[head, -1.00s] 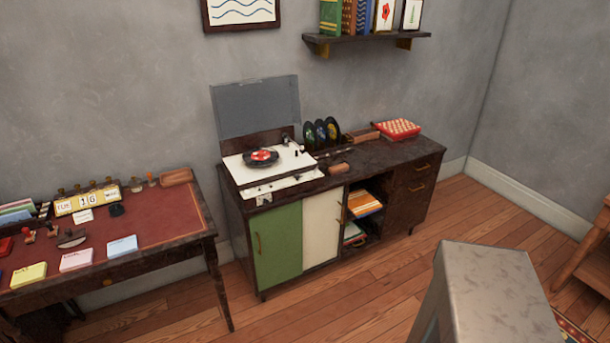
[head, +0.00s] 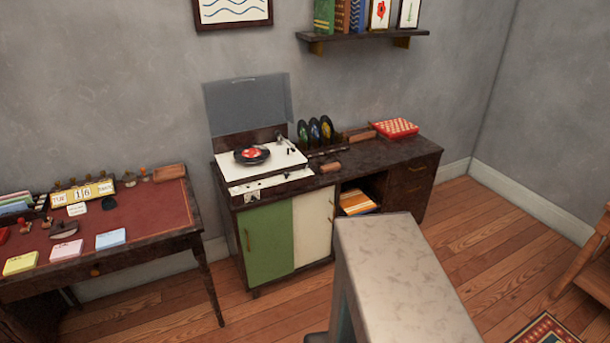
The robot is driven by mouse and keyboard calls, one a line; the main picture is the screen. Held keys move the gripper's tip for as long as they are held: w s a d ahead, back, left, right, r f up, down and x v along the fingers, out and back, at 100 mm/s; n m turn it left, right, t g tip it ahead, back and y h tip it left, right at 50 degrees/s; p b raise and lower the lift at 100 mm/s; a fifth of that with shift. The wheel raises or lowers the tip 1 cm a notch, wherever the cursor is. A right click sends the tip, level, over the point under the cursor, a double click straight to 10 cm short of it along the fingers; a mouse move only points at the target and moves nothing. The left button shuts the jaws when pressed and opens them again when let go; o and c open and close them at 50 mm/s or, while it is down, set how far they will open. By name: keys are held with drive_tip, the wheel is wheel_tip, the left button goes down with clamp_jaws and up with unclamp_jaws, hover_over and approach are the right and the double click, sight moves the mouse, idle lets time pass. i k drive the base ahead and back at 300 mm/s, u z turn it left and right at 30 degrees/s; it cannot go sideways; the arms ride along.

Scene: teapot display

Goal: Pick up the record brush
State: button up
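A small brown block (head: 330,166), which looks like the record brush, lies on top of the dark cabinet (head: 385,155), just right of the record player (head: 262,165). It is small in the view, so its details cannot be made out. The record player has its clear lid raised, and a black record with a red label (head: 252,154) lies on it. My gripper is not in view.
Several records (head: 315,132) stand upright in a rack behind the brush. A red-and-white box (head: 396,128) lies further right. A desk (head: 140,214) with notepads and stamps stands at left. A wall shelf (head: 360,37) hangs above.

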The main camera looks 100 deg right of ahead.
sight(333, 166)
drive_tip(key=u, duration=0.75)
drive_tip(key=k, duration=2.75)
drive_tip(key=z, duration=0.35)
